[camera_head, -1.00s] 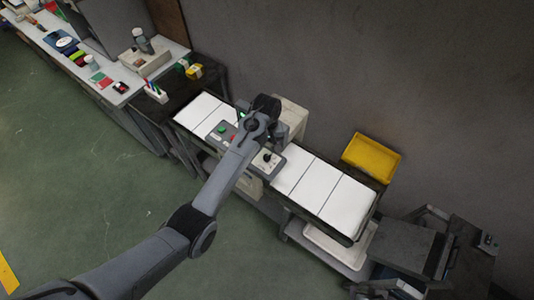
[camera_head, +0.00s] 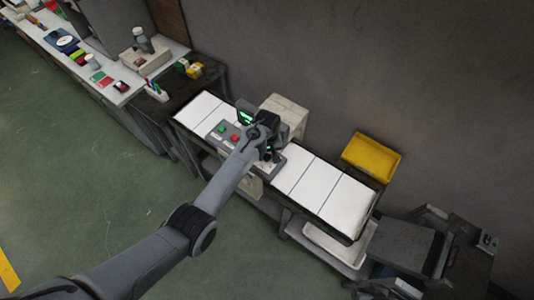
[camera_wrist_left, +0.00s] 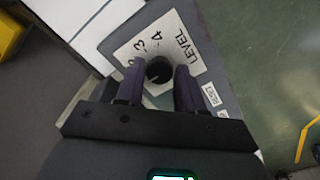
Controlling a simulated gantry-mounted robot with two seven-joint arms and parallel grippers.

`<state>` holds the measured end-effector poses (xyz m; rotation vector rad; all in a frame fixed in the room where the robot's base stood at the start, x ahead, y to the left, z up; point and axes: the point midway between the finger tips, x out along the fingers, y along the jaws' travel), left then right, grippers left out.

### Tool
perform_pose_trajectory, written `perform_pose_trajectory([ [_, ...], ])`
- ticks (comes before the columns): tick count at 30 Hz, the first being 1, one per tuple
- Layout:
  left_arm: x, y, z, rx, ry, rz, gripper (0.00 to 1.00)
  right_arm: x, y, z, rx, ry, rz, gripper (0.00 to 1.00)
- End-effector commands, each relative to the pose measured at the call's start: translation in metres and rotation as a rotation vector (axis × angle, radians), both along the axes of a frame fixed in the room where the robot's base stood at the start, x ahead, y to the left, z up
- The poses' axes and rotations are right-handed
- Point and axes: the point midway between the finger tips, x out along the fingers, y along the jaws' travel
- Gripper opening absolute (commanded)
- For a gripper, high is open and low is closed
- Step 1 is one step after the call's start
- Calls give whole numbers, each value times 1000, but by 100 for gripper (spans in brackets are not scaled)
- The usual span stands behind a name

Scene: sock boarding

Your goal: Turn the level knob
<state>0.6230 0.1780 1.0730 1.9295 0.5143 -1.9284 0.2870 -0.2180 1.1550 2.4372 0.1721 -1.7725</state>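The level knob (camera_wrist_left: 159,70) is a dark round knob on a pale plate marked "LEVEL", with the numbers 3 and 4 legible, in the left wrist view. My left gripper (camera_wrist_left: 158,78) is over it with its two dark fingers open, one on each side of the knob. A narrow gap seems to show at each side; I cannot tell whether either finger touches. In the head view my left gripper (camera_head: 268,151) is over the right part of the grey control panel (camera_head: 226,139) and hides the knob. My right gripper is not in view.
A green button (camera_head: 221,129) and a red button (camera_head: 235,139) sit left of the gripper on the panel. A lit green display (camera_head: 246,117) and a beige box (camera_head: 287,113) stand behind. White boards (camera_head: 345,204) and a yellow tray (camera_head: 371,158) are to the right.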

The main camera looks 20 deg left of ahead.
Motion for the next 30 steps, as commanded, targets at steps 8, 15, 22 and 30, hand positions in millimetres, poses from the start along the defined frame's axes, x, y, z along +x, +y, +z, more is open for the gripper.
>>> perform_pose_trajectory([
  [8, 0, 0, 0, 0, 0, 0, 1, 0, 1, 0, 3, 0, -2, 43],
  [15, 0, 0, 1, 0, 1, -34, 1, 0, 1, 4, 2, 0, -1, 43],
  [22, 0, 0, 3, 0, 2, -154, 1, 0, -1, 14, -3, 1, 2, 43],
  [30, 0, 1, 2, 0, 2, -369, 1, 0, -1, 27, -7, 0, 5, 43],
])
